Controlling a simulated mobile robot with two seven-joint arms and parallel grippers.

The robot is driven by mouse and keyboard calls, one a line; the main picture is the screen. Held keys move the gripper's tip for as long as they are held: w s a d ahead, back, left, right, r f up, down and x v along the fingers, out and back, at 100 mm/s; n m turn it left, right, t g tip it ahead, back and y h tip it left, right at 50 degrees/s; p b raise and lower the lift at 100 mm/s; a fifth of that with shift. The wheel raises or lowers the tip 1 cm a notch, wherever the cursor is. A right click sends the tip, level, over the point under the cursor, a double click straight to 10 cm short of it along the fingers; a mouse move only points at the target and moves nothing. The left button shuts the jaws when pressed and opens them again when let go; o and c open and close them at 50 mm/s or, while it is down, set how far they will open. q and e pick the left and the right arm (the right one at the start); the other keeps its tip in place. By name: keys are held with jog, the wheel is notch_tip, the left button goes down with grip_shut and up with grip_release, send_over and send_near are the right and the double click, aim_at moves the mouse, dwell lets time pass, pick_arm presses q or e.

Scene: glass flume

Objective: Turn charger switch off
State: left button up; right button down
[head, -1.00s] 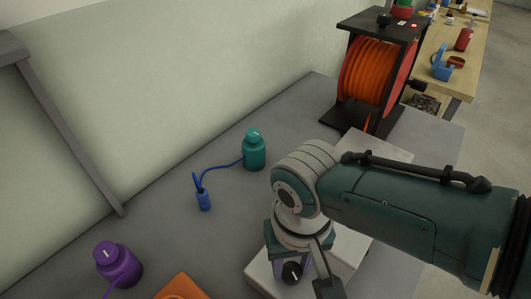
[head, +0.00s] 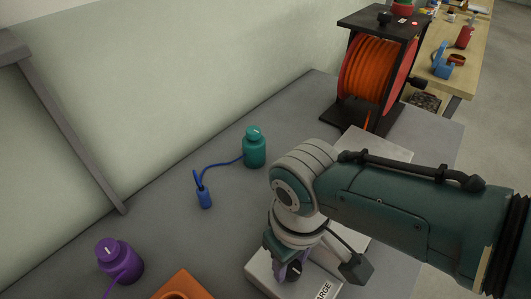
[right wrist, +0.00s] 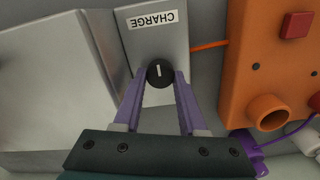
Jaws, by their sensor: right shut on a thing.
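The charger switch is a round black knob (right wrist: 160,73) with a white line, on a grey box (right wrist: 158,50) labelled CHARGE. In the right wrist view the line runs nearly up and down the picture. My right gripper (right wrist: 160,76) has its two purple fingers on either side of the knob, shut on it. In the head view the knob (head: 294,271) shows beside the purple fingers, below my wrist, and the box (head: 261,276) is partly covered by my arm. My left gripper is not in view.
An orange box (right wrist: 265,65) with a red button (right wrist: 296,25) stands beside the charger. An orange cable reel (head: 370,72) is at the back.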

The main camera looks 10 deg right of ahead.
jog(key=shift+c, duration=2.3)
grip_release()
